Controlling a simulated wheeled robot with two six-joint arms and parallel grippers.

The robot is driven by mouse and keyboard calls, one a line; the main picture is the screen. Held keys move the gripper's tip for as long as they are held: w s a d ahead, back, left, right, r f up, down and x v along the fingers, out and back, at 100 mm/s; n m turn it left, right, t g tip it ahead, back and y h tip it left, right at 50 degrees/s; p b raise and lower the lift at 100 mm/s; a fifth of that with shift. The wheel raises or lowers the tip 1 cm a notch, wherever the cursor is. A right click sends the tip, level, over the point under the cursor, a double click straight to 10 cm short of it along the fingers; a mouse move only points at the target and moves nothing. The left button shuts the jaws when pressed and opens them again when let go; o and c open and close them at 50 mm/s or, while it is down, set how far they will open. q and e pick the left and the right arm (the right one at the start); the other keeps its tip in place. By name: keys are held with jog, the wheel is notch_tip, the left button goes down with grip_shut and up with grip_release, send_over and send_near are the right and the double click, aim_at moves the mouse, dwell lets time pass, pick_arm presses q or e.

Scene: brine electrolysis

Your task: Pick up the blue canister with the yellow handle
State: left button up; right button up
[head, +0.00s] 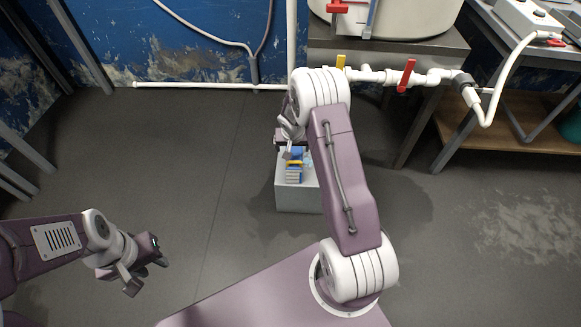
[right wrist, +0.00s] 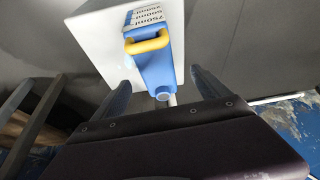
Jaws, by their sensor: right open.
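The blue canister (right wrist: 158,68) with the yellow handle (right wrist: 147,43) rests on a white block, and its printed volume marks show in the right wrist view. In the head view the canister (head: 294,174) is partly hidden by my right arm. My right gripper (right wrist: 163,92) is open, with its two fingers apart on either side of the canister's capped end. I cannot tell whether the fingers touch it. My left gripper (head: 146,267) is far to the left of the canister, low over the floor, and I see nothing in it.
The white block (head: 297,200) stands on the grey floor. Behind it, white pipes with a red valve handle (head: 406,75) run beside a metal stand (head: 440,48). A table with a wooden shelf (head: 510,122) is at the right. The floor at left is clear.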

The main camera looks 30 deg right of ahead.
aim_at(294, 148)
jog(key=shift+d+f, duration=0.1)
jog(key=shift+f, duration=0.15)
jog(key=b+x, duration=0.2)
jog(key=x, duration=0.2)
jog(key=shift+f, duration=0.1)
jog(key=b+x, duration=0.1)
jog(key=x, duration=0.1)
jog(key=b+x, duration=0.1)
jog(key=x, duration=0.2)
jog(key=shift+s+d+b, duration=0.1)
jog(key=shift+d+b, duration=0.15)
jog(key=shift+b, duration=0.15)
jog(key=shift+r, duration=0.2)
grip_shut()
notch_tip(294, 148, up, 5)
jog(key=p, duration=0.3)
jog(key=shift+f+p, duration=0.2)
jog(key=shift+p, duration=0.1)
jog(key=s+d+r+p, duration=0.3)
jog(key=d+r+p, duration=0.3)
jog(key=d, duration=0.5)
jog(key=shift+s+r+p, duration=0.15)
jog(key=shift+s+p, duration=0.05)
jog(key=shift+p, duration=0.25)
